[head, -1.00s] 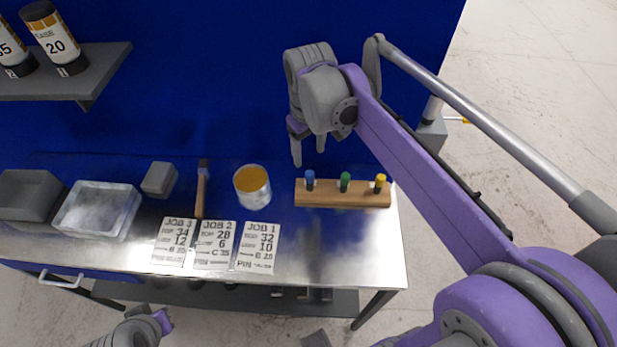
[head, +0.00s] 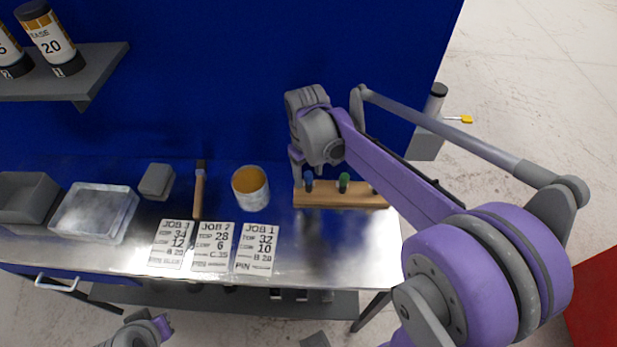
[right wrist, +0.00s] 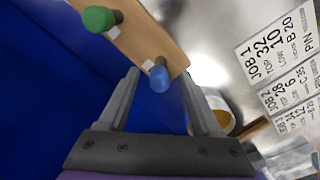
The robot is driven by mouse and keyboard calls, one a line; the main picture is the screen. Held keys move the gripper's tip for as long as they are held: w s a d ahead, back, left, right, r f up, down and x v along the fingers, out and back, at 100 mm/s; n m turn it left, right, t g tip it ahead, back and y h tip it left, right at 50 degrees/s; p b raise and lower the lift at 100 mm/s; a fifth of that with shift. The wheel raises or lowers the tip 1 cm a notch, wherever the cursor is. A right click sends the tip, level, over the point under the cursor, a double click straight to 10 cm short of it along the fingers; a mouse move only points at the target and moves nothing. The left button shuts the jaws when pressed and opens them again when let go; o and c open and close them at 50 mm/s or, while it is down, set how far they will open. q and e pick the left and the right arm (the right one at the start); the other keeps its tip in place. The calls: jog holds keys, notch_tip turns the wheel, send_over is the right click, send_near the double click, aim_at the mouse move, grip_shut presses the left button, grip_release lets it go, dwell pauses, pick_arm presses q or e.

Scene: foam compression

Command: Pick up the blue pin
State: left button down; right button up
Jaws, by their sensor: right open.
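The blue pin (head: 308,184) stands upright at the left end of a wooden block (head: 335,201) on the metal bench. My right gripper (head: 307,178) is lowered over it, open, with nothing held. In the right wrist view, the blue pin (right wrist: 158,78) shows between the two open fingertips (right wrist: 161,76), with a gap to each side. The green pin (head: 344,182) stands beside it, also seen in the wrist view (right wrist: 100,19). My right forearm hides most of the yellow pin. The end of my left arm (head: 145,329) shows at the bottom edge; its fingers cannot be made out.
A blue panel (head: 220,90) rises behind the bench. The front right bench surface is clear.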

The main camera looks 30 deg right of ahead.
aim_at(309, 174)
jog(key=shift+f, duration=0.25)
grip_shut()
dwell(0.4)
notch_tip(309, 174, up, 10)
jog(key=shift+p, duration=0.3)
